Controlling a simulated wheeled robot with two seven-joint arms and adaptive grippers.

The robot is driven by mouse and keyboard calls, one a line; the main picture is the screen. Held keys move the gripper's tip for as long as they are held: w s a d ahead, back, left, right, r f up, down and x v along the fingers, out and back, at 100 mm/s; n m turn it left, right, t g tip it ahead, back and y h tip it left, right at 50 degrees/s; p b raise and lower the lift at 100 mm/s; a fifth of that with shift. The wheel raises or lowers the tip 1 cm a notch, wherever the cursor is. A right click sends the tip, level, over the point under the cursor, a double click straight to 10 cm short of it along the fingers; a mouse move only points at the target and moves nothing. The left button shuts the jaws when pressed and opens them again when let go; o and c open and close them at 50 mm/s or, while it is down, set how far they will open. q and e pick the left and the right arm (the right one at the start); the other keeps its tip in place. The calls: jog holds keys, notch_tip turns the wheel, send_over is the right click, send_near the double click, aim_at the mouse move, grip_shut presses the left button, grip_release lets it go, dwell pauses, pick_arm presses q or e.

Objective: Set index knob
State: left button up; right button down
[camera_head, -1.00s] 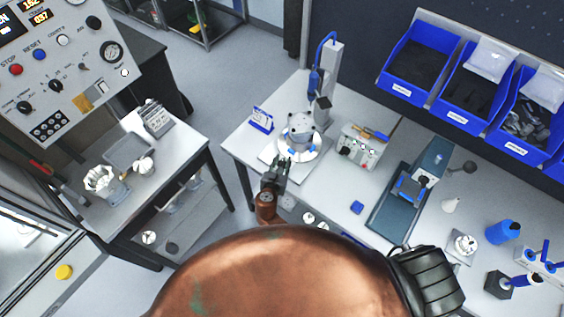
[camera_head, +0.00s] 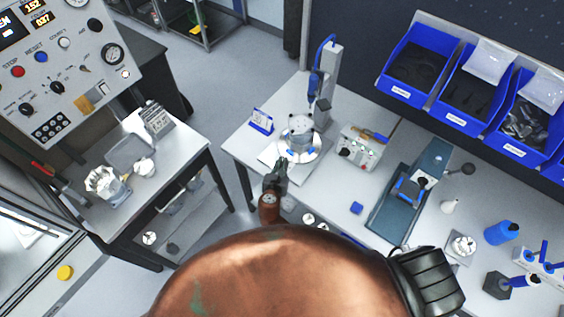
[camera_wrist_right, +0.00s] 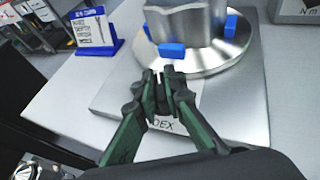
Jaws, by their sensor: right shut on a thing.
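My right gripper (camera_head: 282,163) is at the front edge of a round metal turntable (camera_head: 310,155) on the bench. In the right wrist view, my right gripper (camera_wrist_right: 166,72) is shut on a small dark index knob (camera_wrist_right: 161,97), mostly hidden between the fingers. A label ending in "DEX" (camera_wrist_right: 162,125) lies just below the fingers on the grey base plate (camera_wrist_right: 245,110). A grey machined housing (camera_head: 301,129) sits on the turntable, held by blue clamps (camera_wrist_right: 171,50). My left gripper is not in view.
A blue-framed sign (camera_head: 261,121) stands left of the turntable. A control box (camera_head: 357,150) stands to its right, and a post with a blue tool (camera_head: 322,75) behind it. Blue bins (camera_head: 420,65) line the back. Open floor lies between the bench and the left table (camera_head: 185,165).

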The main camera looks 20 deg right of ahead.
jog(key=shift+d+r+n+t+y+p, duration=0.1)
jog(key=shift+n+t+y+p, duration=0.15)
jog(key=shift+n+y+p, duration=0.35)
jog(key=shift+d+r+n+t+y+p, duration=0.1)
jog(key=shift+n+t+y+p, duration=0.25)
jog(key=shift+p, duration=0.3)
jog(key=shift+f+n+y+p, duration=0.1)
jog(key=shift+n+y+p, duration=0.45)
jog(key=shift+n+y, duration=0.8)
jog(key=shift+y, duration=0.1)
jog(key=shift+a+f+n+y, duration=0.1)
jog(key=shift+f+n+y, duration=0.05)
jog(key=shift+n+y, duration=0.6)
jog(key=shift+n+y+b, duration=0.6)
jog(key=shift+n+y, duration=0.45)
jog(key=shift+y, duration=0.4)
jog(key=shift+a, duration=0.1)
jog(key=c, duration=2)
grip_release()
